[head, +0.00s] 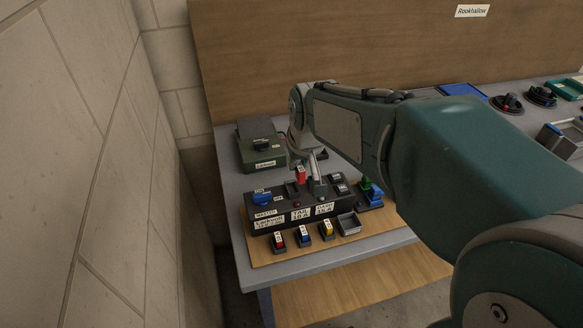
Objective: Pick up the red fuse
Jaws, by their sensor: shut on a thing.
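A red fuse (301,175) with a white label stands at the middle of the black fuse panel (285,211), over its back part. My gripper (308,172) reaches down from above and is shut on this red fuse. Its fingers partly hide the fuse, and I cannot tell whether the fuse's lower end is in a slot or clear of it.
A blue switch (262,198) is at the panel's left. A dark green box (260,152) stands behind the panel. A tiled wall (90,170) is close on the left.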

